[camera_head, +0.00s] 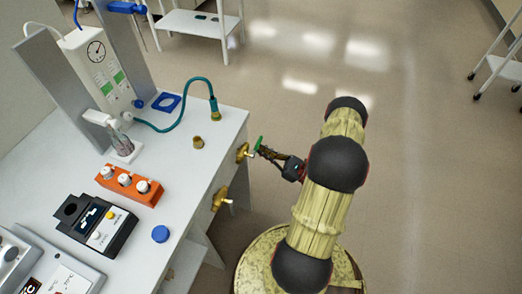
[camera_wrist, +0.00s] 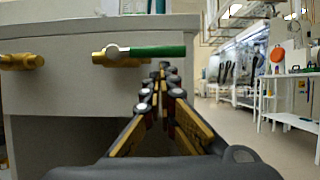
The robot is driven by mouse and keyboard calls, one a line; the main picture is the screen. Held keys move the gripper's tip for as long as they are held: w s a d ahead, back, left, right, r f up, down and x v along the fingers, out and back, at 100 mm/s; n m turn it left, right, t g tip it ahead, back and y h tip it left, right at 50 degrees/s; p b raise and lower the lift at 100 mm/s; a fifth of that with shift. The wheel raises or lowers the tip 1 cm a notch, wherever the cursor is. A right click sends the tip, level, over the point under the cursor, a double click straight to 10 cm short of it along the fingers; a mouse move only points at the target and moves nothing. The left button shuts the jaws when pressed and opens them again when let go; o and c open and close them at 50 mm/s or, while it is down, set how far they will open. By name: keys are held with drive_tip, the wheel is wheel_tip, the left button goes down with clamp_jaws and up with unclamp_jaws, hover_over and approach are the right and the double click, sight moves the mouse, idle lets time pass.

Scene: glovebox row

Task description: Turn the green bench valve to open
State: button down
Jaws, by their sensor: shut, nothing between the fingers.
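The green bench valve has a brass body (camera_head: 243,152) on the front face of the white bench and a green lever (camera_head: 258,143). In the wrist view the green lever (camera_wrist: 160,51) lies about level, pointing right from the brass body (camera_wrist: 108,58). My gripper (camera_head: 264,151) is close to the lever in the head view. In the wrist view my gripper's fingertips (camera_wrist: 164,67) are together and empty, just below the lever's right part. Whether they touch the lever I cannot tell.
A second brass valve (camera_head: 219,198) sits on the same bench face; it also shows in the wrist view (camera_wrist: 22,62). The bench top (camera_head: 180,185) holds a brass fitting (camera_head: 198,142), a blue cap (camera_head: 160,234) and an orange block (camera_head: 128,190).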

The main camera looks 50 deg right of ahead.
drive_tip(key=s+d+f, duration=0.3)
drive_tip(key=s+f, duration=0.4)
drive_tip(key=f, duration=0.1)
drive_tip(key=shift+s+f, duration=0.15)
drive_tip(key=shift+s, duration=0.2)
drive_tip(key=shift+d, duration=0.1)
idle(0.5)
